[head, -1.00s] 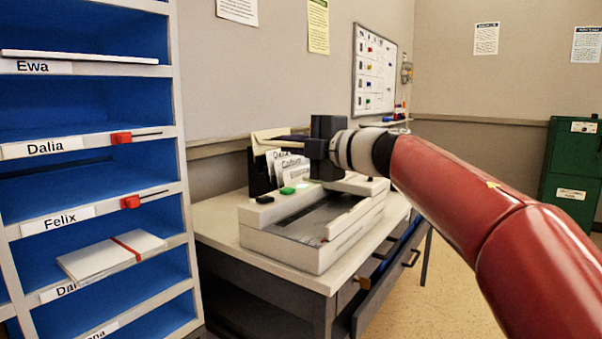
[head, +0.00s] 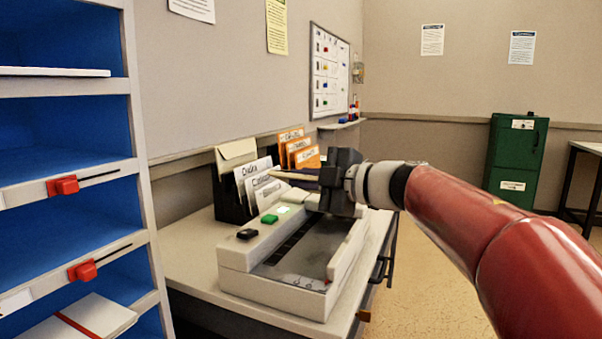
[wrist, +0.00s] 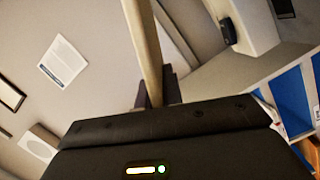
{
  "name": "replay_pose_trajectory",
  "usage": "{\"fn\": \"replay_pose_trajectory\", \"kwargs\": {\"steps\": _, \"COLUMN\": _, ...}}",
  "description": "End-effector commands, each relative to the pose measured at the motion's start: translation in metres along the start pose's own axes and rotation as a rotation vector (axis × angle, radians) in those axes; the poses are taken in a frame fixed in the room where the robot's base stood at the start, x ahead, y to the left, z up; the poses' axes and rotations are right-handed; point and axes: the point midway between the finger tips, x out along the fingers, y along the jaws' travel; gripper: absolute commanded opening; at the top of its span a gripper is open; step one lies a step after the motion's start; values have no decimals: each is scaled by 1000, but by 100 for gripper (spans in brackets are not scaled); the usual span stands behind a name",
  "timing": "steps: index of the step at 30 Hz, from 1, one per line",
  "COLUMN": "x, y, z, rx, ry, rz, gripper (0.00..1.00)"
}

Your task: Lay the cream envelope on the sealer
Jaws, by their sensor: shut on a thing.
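The sealer (head: 232,258) is a low white machine with an open dark bed on the grey-topped table, with a black button, a green button and a small lit patch along its back-left side. My gripper (head: 322,178) is above its far end, shut on a thin cream envelope (head: 290,176). The envelope shows nearly edge-on, points left and looks clear of the sealer. In the wrist view, the envelope (wrist: 143,45) is a narrow tan strip rising from between my fingertips (wrist: 158,92). My gripper hides part of the sealer's far end.
A black rack (head: 229,205) behind the sealer holds labelled white cards and a cream envelope (head: 237,153). Orange folders (head: 294,147) stand farther back. A blue pigeonhole cabinet (head: 142,180) with red sliders is close on the left. Open floor (head: 430,270) lies right of the table.

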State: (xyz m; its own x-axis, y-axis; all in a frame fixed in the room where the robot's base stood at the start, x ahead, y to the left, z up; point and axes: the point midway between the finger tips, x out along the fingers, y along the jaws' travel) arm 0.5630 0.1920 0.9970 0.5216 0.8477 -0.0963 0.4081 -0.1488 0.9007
Motion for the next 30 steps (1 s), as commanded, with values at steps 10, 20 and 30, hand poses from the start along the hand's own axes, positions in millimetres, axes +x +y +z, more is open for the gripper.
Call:
{"fn": "replay_pose_trajectory", "kwargs": {"steps": 10, "x": 4, "y": -32, "z": 15, "rx": -3, "ry": 0, "rz": 0, "gripper": 0}}
{"fn": "replay_pose_trajectory", "kwargs": {"steps": 20, "x": 6, "y": -57, "z": 27, "rx": -1, "ry": 1, "rz": 0, "gripper": 0}}
{"fn": "replay_pose_trajectory", "kwargs": {"steps": 30, "x": 8, "y": -68, "z": 32, "rx": -2, "ry": 0, "rz": 0, "gripper": 0}}
